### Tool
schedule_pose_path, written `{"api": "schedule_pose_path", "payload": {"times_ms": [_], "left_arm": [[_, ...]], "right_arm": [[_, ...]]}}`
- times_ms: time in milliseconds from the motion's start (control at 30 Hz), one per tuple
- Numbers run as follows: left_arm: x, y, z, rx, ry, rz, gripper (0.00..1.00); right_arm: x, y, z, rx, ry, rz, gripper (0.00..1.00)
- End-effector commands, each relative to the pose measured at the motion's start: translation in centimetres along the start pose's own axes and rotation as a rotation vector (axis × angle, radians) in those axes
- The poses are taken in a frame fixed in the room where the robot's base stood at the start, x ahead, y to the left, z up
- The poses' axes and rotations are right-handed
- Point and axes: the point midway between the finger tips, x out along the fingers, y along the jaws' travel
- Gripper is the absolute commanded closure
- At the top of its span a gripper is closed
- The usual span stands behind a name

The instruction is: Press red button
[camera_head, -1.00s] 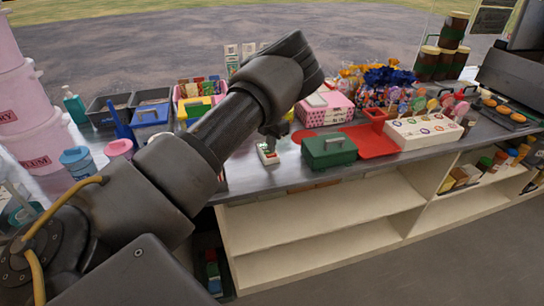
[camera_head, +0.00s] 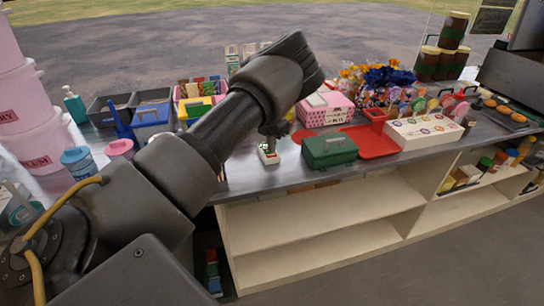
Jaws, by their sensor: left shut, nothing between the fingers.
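The fingers are shut and hold nothing. The fingertips overlap the top of the box in the picture, and I cannot tell whether they touch it. My right gripper is not in view.
A green case (camera_head: 329,152) with a handle stands close on the right, beside a red tray (camera_head: 372,141). A white box (camera_head: 423,133) and a pink box (camera_head: 325,109) stand beyond. Pink tubs (camera_head: 30,130) fill the far left. Open shelves lie below the counter.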

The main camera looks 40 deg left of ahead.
Motion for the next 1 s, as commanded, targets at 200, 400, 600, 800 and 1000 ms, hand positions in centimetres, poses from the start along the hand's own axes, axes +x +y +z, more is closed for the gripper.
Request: {"api": "schedule_pose_path", "payload": {"times_ms": [200, 400, 600, 800, 1000], "left_arm": [[0.0, 0.0, 0.0, 0.0, 0.0, 0.0, 1.0], [0.0, 0.0, 0.0, 0.0, 0.0, 0.0, 1.0], [0.3, 0.0, 0.0, 0.0, 0.0, 0.0, 1.0], [0.7, 0.0, 0.0, 0.0, 0.0, 0.0, 1.0], [1.1, 0.0, 0.0, 0.0, 0.0, 0.0, 1.0]], "right_arm": [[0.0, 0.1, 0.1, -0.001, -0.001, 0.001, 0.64], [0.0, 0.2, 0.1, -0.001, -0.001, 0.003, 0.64], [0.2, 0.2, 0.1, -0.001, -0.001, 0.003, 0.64], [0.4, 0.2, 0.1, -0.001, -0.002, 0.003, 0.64], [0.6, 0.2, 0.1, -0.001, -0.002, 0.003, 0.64]]}}
